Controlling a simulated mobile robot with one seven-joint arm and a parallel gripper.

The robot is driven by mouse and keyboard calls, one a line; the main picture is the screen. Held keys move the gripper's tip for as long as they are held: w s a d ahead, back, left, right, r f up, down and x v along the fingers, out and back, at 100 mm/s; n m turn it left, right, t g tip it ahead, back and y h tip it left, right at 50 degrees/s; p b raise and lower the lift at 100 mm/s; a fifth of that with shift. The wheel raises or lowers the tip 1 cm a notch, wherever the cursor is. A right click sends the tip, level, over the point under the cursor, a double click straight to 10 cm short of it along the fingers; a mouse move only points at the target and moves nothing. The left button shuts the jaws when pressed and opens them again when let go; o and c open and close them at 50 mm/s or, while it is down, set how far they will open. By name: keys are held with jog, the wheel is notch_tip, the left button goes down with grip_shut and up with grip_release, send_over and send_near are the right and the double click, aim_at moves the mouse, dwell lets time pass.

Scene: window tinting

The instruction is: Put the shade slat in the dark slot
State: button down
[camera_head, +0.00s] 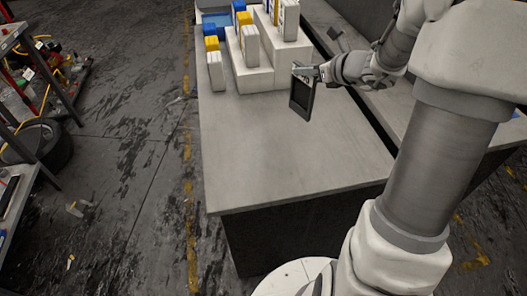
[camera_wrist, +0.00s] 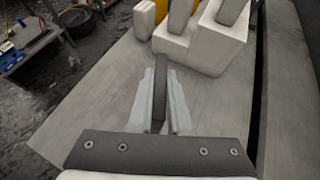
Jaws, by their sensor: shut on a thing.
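My gripper (camera_head: 306,71) is shut on the shade slat (camera_head: 302,96), a dark flat plate with a paler edge. In the head view the slat hangs below the fingers, above the grey table. In the wrist view the slat (camera_wrist: 160,92) shows edge-on as a dark strip between the two pale fingers (camera_wrist: 158,100). I cannot make out the dark slot for certain in either view.
A stepped white stand (camera_head: 268,62) at the table's back holds blue, yellow and white blocks; it also shows in the wrist view (camera_wrist: 215,48). A blue bin (camera_head: 215,20) stands behind. The front of the table (camera_head: 270,160) is clear.

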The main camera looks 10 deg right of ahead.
jog(key=w+a+f+b, duration=0.1)
jog(key=a+f+b, duration=0.4)
jog(key=a+f, duration=0.5)
jog(key=shift+w+a+f+b, duration=0.25)
jog(key=shift+w+f+b, duration=0.15)
jog(key=shift+f, duration=0.3)
jog(key=shift+f, duration=0.1)
jog(key=c, duration=0.8)
grip_release()
jog(key=shift+c, duration=0.2)
